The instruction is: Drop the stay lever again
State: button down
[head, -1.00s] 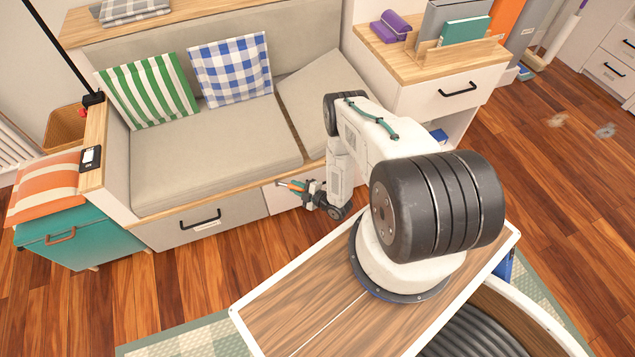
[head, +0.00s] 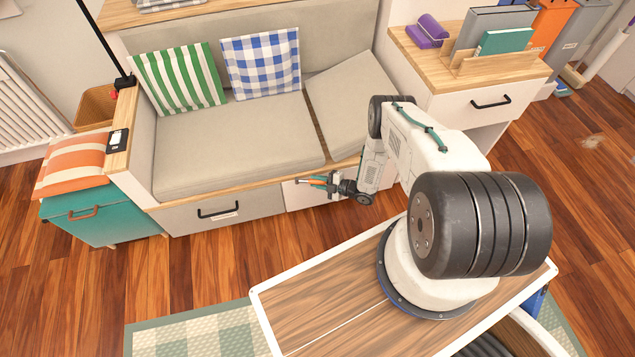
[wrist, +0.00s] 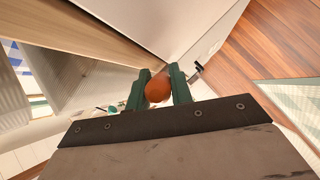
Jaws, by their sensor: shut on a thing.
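My gripper (head: 327,182) is at the front edge of the sofa bench, in front of the pale panel under the right-hand seat. In the wrist view its two green fingers (wrist: 160,82) are shut on a round orange-brown knob (wrist: 157,91). The knob seems to be the end of the stay lever; the rest of the lever is hidden or too small to make out. The right seat cushion (head: 355,103) sits tilted, with a dark gap beside the flat left cushion (head: 238,143).
A drawer with a black handle (head: 218,211) is left of my gripper. A teal chest (head: 100,215) stands at the far left. A white drawer cabinet (head: 480,100) stands right of the sofa. Wooden floor (head: 235,255) lies open in front of the bench.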

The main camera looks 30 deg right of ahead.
jog(key=c, duration=1.3)
grip_release()
jog(key=shift+w+a, duration=0.1)
jog(key=shift+a, duration=0.05)
jog(key=shift+o, duration=0.2)
jog(key=shift+s+d+r, duration=0.1)
jog(key=shift+s+d, duration=0.3)
jog(key=shift+d, duration=0.1)
jog(key=v, duration=0.6)
jog(key=shift+s+d+r, duration=0.15)
jog(key=shift+s, duration=0.2)
